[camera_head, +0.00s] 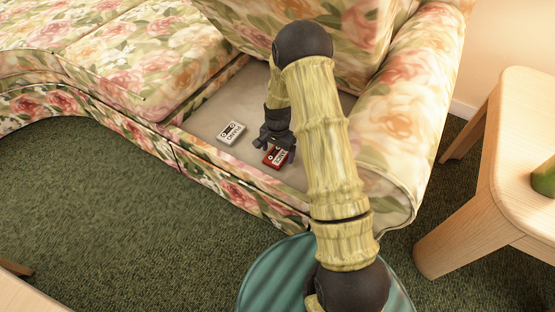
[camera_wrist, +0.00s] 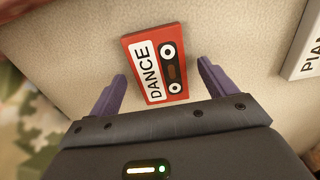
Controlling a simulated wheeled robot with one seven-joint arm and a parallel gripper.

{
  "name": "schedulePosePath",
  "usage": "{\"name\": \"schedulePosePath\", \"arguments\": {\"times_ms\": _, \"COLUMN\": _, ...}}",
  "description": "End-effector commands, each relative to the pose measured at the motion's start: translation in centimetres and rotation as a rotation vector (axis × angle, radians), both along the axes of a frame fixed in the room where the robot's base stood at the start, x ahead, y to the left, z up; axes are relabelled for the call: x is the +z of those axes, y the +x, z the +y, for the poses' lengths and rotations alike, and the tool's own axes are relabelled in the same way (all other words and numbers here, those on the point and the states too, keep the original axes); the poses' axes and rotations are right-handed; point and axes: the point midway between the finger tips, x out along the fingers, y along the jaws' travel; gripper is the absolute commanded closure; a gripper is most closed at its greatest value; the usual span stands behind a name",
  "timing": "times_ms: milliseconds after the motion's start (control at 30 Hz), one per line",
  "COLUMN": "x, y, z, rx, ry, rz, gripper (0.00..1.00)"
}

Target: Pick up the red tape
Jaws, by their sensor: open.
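The red tape (camera_wrist: 156,64) is a flat red cassette with a white label reading "DANCE". It lies on the bare beige seat base of the sofa (camera_wrist: 90,45). In the head view the red tape (camera_head: 275,156) shows just below my gripper, partly covered by it. My gripper (camera_wrist: 158,85) is open, with its two purple fingers apart. In the wrist view the fingertips are on the left and right of the tape's lower part, with gaps on both sides. I cannot tell how high the fingertips are above the seat.
A white tape labelled "PIANO" (camera_head: 231,132) lies left of the red one; it also shows at the wrist view's right edge (camera_wrist: 307,50). The floral sofa's armrest (camera_head: 407,110) and backrest (camera_head: 350,30) border the recess. A wooden table (camera_head: 515,120) stands at right.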

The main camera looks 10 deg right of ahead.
Motion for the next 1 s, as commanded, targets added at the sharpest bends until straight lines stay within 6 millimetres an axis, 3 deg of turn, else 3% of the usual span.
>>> {"name": "schedulePosePath", "arguments": {"times_ms": 67, "x": -0.68, "y": 0.05, "z": 0.01, "rx": 0.0, "ry": 0.0, "rz": -0.001, "gripper": 0.16}}
{"name": "schedulePosePath", "arguments": {"times_ms": 600, "x": -0.57, "y": 0.06, "z": 0.11, "rx": 0.002, "ry": 0.0, "rz": -0.001, "gripper": 0.16}}
{"name": "schedulePosePath", "arguments": {"times_ms": 667, "x": -0.57, "y": 0.06, "z": 0.2, "rx": 0.004, "ry": 0.0, "rz": -0.001, "gripper": 0.24}}
{"name": "schedulePosePath", "arguments": {"times_ms": 867, "x": -0.58, "y": 0.06, "z": 0.23, "rx": 0.004, "ry": 0.0, "rz": -0.001, "gripper": 0.64}}
{"name": "schedulePosePath", "arguments": {"times_ms": 1000, "x": -0.57, "y": 0.06, "z": 0.19, "rx": 0.004, "ry": 0.0, "rz": -0.001, "gripper": 0.66}}
